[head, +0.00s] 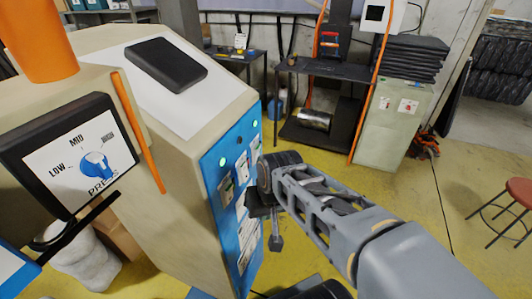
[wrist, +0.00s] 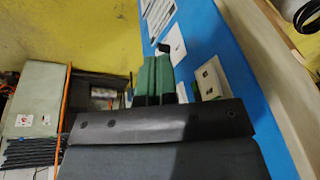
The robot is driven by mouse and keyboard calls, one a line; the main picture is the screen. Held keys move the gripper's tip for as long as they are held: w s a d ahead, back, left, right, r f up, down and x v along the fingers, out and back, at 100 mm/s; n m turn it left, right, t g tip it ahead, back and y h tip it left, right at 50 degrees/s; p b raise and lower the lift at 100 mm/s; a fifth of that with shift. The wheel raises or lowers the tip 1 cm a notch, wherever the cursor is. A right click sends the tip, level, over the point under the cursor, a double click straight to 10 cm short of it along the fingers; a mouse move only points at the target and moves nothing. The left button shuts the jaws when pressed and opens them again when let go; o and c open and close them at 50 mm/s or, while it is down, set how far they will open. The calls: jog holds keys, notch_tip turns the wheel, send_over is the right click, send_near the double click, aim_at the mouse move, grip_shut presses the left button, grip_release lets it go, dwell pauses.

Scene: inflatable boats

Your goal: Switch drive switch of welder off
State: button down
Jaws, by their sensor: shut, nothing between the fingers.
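The welder is a beige cabinet (head: 165,180) with a blue side panel (head: 218,158), at the left and middle of the head view. In the wrist view a beige plate with two small dark slots (wrist: 210,80) is on the blue panel, right of my fingers. I cannot tell which is the drive switch. My gripper (head: 275,241) is in front of the panel, to its right in the head view. In the wrist view its green-padded fingers (wrist: 157,62) are together and empty. The gripper and arm hide part of the panel's right edge.
A knob panel marked LOW, MID, HIGH (head: 82,160) stands at the left. A dark workbench (head: 320,70) and a pale green cabinet (head: 392,125) stand behind. A red stool (head: 518,191) is at the right. Yellow floor (head: 440,215) is open beyond my arm.

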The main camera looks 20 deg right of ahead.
notch_tip(320, 180, down, 3)
jog(key=w+m+g+y+b, duration=0.1)
jog(key=w+m+g+y, duration=0.1)
jog(key=m+y, duration=0.3)
jog(key=m+t+y+b, duration=0.4)
jog(key=m+t+y, duration=0.3)
jog(key=m+t, duration=1.05)
send_near(258, 154)
jog(key=s+d+r+m+g, duration=0.3)
jog(key=s+d+m+g, duration=0.1)
jog(key=d, duration=0.3)
jog(key=shift+w+a+f+n, duration=0.1)
jog(key=shift+f+n, duration=0.05)
jog(key=shift+n, duration=0.1)
jog(key=p+x, duration=0.2)
jog(key=x, duration=1.2)
jog(key=shift+a, duration=0.1)
